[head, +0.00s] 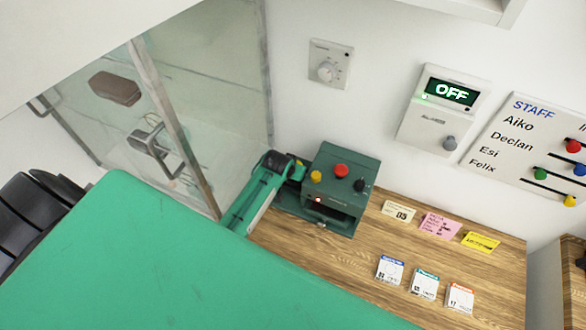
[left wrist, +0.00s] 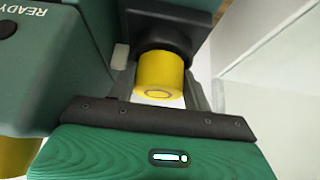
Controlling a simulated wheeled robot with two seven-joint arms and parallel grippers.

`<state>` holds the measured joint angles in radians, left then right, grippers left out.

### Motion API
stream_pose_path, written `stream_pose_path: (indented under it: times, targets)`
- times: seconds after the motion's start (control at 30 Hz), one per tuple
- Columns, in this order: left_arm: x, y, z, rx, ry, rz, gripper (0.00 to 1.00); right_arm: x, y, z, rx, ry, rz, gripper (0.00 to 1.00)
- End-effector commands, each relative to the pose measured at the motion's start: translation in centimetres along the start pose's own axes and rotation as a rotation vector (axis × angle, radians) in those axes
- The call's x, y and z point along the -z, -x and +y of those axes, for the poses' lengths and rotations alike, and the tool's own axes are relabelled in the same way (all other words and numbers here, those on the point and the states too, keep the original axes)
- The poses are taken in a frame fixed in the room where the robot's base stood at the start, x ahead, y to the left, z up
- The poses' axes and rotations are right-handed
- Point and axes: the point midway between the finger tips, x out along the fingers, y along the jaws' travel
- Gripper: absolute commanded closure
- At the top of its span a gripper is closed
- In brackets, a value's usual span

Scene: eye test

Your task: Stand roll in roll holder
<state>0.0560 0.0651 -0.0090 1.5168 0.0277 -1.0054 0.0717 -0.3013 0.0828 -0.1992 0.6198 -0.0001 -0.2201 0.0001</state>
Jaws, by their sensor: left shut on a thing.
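My left arm reaches from behind a broad green surface to the left side of a dark green device (head: 340,178). My left gripper (head: 285,170) is there, dark at its end and small in the head view. In the left wrist view a short yellow roll (left wrist: 160,80) with a ring on its end face sits between the gripper's grey sides. The gripper is shut on it. A black round part (left wrist: 165,40) is directly behind the roll; I cannot tell whether they touch. I cannot make out for certain which part is the roll holder. My right gripper is not in view.
The device stands on a wooden table (head: 400,245), with yellow, red and black knobs on top. Several small cards (head: 440,224) lie to its right. A glass-doored cabinet (head: 195,90) is at the left. An OFF display (head: 450,92) and a STAFF board (head: 530,140) hang on the wall.

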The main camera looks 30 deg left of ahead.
Motion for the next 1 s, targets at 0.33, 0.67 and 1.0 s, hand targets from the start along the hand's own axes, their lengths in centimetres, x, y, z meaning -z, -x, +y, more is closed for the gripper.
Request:
stream_pose_path:
  times: [0.33, 0.67, 1.0]
  targets:
    - [-0.5, -0.7, 0.0, 0.000, 0.000, -0.001, 0.73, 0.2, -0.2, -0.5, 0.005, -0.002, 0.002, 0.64]
    - [-0.8, -0.9, 0.0, 0.001, -0.001, -0.008, 0.28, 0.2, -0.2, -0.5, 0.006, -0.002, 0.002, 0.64]
    - [-0.1, 2.1, 0.0, 0.000, -0.001, -0.003, 0.28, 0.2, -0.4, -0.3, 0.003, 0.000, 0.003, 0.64]
